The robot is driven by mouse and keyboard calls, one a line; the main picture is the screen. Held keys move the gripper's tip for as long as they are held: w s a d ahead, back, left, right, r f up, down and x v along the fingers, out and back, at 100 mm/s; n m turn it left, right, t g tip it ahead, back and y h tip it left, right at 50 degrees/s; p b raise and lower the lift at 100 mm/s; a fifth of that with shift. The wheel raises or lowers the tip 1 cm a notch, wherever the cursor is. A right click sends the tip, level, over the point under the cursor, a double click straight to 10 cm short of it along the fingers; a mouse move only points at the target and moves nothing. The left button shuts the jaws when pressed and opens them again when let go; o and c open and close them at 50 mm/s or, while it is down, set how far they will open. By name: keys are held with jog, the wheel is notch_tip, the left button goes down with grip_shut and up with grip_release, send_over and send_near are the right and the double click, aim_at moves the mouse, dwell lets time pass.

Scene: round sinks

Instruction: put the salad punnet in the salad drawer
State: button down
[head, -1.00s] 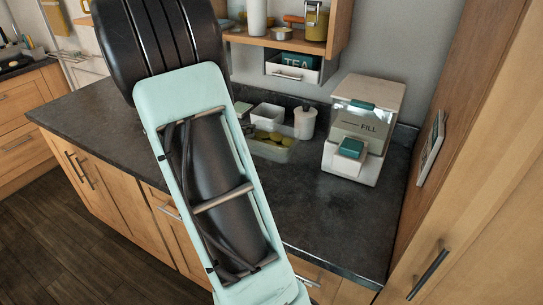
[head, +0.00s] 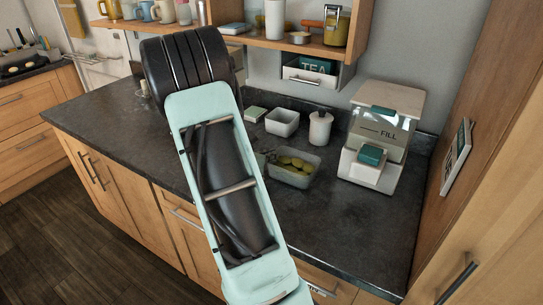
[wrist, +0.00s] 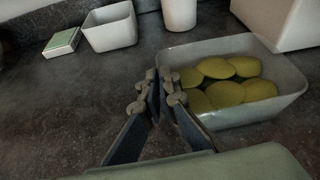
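No salad punnet that I can name for certain shows, and no salad drawer can be made out. A grey open tub (head: 289,179) with several green rounded pieces in it stands on the dark counter. It also shows in the wrist view (wrist: 262,112), on the right. My gripper (wrist: 157,82) is in front of the tub's left side in the wrist view. Its fingers are together with nothing seen between them; I cannot tell whether they touch the tub. In the head view my arm hides the gripper.
Behind the tub stand a white open bin (head: 282,122), a white lidded jar (head: 320,128) and a small green-topped box (head: 254,114). A shelf (head: 290,43) hangs above. The right front of the counter (head: 350,225) is clear.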

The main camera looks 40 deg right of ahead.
jog(key=shift+f, duration=0.15)
jog(key=shift+f+b, duration=0.15)
jog(key=shift+b, duration=0.15)
jog(key=c, duration=2.2)
grip_release()
jog(key=shift+o, duration=0.2)
jog(key=shift+r, duration=0.2)
